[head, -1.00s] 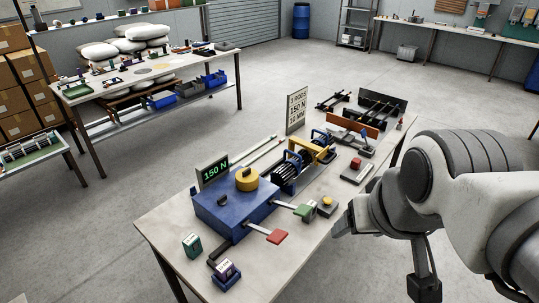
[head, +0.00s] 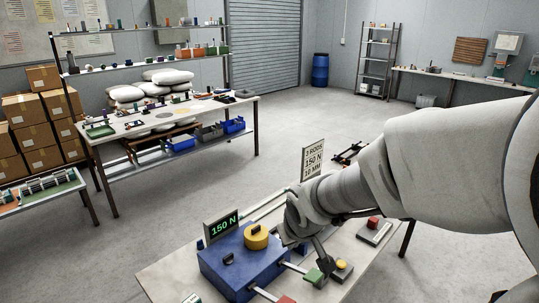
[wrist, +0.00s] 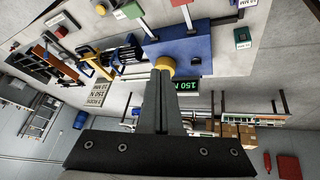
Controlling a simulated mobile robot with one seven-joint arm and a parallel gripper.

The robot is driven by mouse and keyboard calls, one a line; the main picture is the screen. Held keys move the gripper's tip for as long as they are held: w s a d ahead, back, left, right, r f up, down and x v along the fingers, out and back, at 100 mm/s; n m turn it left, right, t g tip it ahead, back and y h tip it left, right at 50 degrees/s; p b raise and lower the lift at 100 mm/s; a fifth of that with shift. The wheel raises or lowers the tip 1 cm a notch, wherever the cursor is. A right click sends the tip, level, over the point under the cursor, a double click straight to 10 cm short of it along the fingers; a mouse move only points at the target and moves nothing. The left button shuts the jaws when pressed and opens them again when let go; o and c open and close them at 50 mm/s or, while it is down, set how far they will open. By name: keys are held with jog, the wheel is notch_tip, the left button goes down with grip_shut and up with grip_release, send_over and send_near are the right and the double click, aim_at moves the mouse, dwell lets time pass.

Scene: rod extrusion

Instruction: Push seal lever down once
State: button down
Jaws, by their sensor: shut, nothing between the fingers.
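The blue machine box (head: 243,268) on the workbench has two levers, one with a green pad (head: 313,276) and one with a red pad (head: 286,300). Neither carries a readable label, so I cannot tell which is the seal lever. In the wrist view the green pad (wrist: 130,9) and red pad (wrist: 180,2) show at the top edge. My gripper (head: 325,269) is shut and empty, pointing down beside the green pad; contact cannot be told. In the wrist view my gripper's closed fingers (wrist: 166,75) overlap the box's yellow knob (wrist: 165,63).
A yellow button (head: 342,265) stands right of the green pad, and a red-topped block (head: 373,223) lies farther right. The 150 N display (head: 222,227) stands behind the box. A sign (head: 313,160) rises behind my arm, which hides much of the bench.

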notch_tip(320, 180, down, 11)
jog(key=d+n+g+y+p, duration=0.1)
jog(key=n+g+y+p, duration=0.1)
jog(key=n+y+p, duration=0.1)
jog(key=shift+s+d+r+n+p, duration=0.15)
jog(key=shift+s+d+n+p, duration=0.15)
jog(key=shift+n, duration=0.6)
jog(key=shift+a, duration=0.1)
jog(key=b, duration=0.4)
send_over(286, 300)
jog(key=s+a, duration=0.1)
jog(key=a, duration=0.1)
jog(key=f, duration=0.9)
jog(key=shift+s+d+f, duration=0.15)
jog(key=shift+d, duration=0.1)
jog(key=shift+s+d+f+b, duration=0.15)
jog(key=shift+f+b, duration=0.1)
jog(key=shift+f, duration=0.3)
jog(key=shift+s+d+f+b, duration=0.15)
jog(key=shift+f+b, duration=0.05)
jog(key=shift+f, duration=0.3)
jog(key=shift+s+d+f, duration=0.2)
jog(key=shift+f, duration=0.45)
jog(key=shift+f, duration=0.2)
